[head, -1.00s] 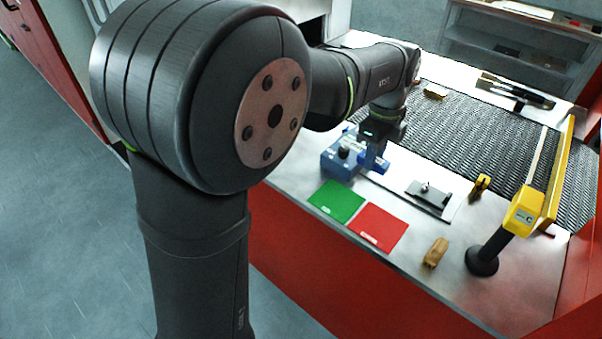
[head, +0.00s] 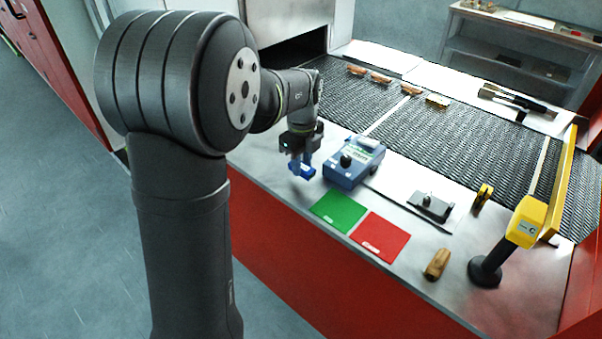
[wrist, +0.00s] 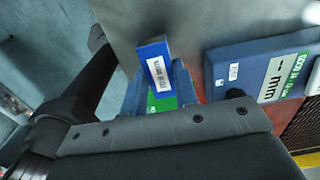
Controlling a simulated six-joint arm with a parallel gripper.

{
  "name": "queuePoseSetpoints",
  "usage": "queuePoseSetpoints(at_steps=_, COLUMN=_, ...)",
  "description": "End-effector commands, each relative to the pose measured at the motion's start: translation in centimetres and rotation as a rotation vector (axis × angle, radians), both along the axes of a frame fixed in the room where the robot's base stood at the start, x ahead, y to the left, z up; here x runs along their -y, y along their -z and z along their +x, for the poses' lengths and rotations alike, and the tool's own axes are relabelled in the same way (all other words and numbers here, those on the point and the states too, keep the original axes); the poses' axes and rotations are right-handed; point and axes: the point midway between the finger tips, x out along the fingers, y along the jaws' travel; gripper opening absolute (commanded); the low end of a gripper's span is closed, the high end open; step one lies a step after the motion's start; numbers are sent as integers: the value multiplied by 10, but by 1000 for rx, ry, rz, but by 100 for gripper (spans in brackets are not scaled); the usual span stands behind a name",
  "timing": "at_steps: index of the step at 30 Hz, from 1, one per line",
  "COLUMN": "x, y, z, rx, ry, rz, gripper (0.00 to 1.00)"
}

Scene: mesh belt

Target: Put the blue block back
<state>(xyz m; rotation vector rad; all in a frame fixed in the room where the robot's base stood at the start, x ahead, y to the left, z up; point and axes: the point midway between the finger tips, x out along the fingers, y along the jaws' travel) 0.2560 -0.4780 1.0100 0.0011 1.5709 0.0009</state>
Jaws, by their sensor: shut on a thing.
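The blue block (head: 304,170) is small, with a white label that shows in the wrist view (wrist: 158,75). My gripper (head: 301,163) is shut on it, one finger on each side, over the left end of the metal counter. The block looks held just above the counter, but I cannot tell the exact gap. In the wrist view the block stands out beyond my gripper (wrist: 158,88), and its lower part lies between the fingers. A blue measuring device (head: 350,172) with a dark knob stands just right of my gripper, apart from the block.
A green mat (head: 338,211) and a red mat (head: 379,236) lie at the counter's front. The mesh belt (head: 440,140) runs behind.

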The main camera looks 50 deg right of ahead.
Motion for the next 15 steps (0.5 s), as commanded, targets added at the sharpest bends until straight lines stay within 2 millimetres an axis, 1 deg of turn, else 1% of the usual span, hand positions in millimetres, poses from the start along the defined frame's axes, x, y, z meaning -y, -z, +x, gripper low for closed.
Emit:
queuePoseSetpoints(at_steps=1, x=0, y=1, z=3, rx=1, ry=-1, rz=-1, gripper=0)
queuePoseSetpoints(at_steps=5, x=0, y=9, z=4, rx=0, ry=1, rz=0, gripper=0)
queuePoseSetpoints(at_steps=9, x=0, y=29, z=4, rx=-1, ry=1, rz=2, gripper=0)
queuePoseSetpoints(at_steps=12, x=0, y=41, z=4, rx=0, ry=1, rz=1, gripper=0)
queuePoseSetpoints(at_steps=15, x=1, y=42, z=4, rx=1, ry=1, rz=-2, gripper=0)
